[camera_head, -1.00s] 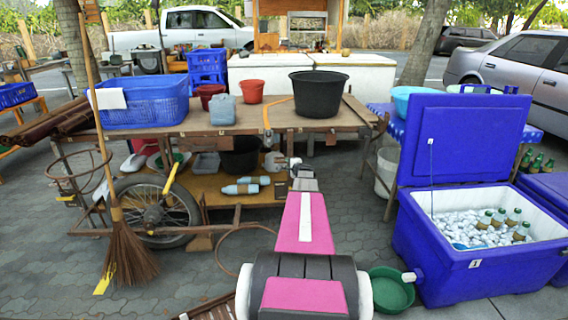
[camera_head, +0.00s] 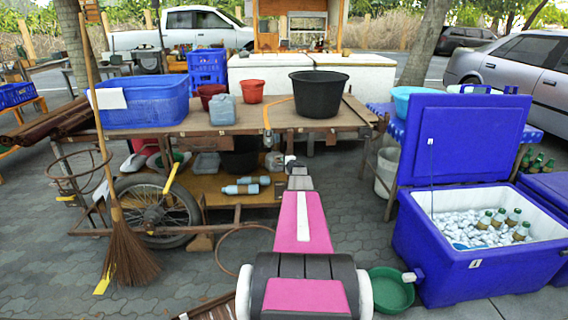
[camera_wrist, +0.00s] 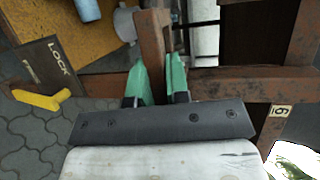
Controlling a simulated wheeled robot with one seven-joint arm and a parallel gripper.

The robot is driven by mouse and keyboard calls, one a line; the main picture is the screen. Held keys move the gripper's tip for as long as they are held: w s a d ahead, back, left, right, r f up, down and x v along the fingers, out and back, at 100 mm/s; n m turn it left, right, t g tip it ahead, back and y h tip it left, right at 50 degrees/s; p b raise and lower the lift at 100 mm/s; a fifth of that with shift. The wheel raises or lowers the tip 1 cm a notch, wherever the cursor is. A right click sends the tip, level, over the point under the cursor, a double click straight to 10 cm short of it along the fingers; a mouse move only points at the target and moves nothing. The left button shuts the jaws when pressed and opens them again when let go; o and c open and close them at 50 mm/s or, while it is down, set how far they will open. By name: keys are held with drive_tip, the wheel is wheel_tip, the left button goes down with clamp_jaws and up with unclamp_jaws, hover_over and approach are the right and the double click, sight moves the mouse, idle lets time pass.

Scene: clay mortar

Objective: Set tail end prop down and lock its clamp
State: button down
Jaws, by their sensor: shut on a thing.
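In the wrist view, my gripper (camera_wrist: 157,75) has its two green fingers on either side of a rusty brown upright bar, which looks like the tail end prop (camera_wrist: 153,38). The bar stands between the fingers, and its lower end is hidden by the gripper body. Left of it, a yellow handle (camera_wrist: 36,100), perhaps the clamp lever, lies beside a dark plate marked LOCK (camera_wrist: 55,68). In the head view, my arm reaches forward to the front of the wooden cart (camera_head: 225,130); the fingers and prop are too small or hidden there to make out.
A rusty crossbar (camera_wrist: 225,82) with a number tag runs close behind the fingers. A blue cooler (camera_head: 470,240) with bottles and ice stands right, beside a green basin (camera_head: 391,290). A broom (camera_head: 128,250) leans at the left near the wheel (camera_head: 150,210). Paving in front is mostly clear.

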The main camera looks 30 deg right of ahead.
wheel_tip(320, 180, down, 10)
drive_tip(key=shift+f, duration=0.2)
drive_tip(key=c, duration=1.1)
unclamp_jaws()
drive_tip(key=shift+c, duration=0.2)
drive_tip(key=shift+s, duration=0.1)
drive_tip(key=s, duration=0.3)
drive_tip(key=s+r, duration=0.1)
drive_tip(key=s, duration=0.3)
drive_tip(key=s+r, duration=0.1)
drive_tip(key=s, duration=0.2)
drive_tip(key=shift+s+a, duration=0.25)
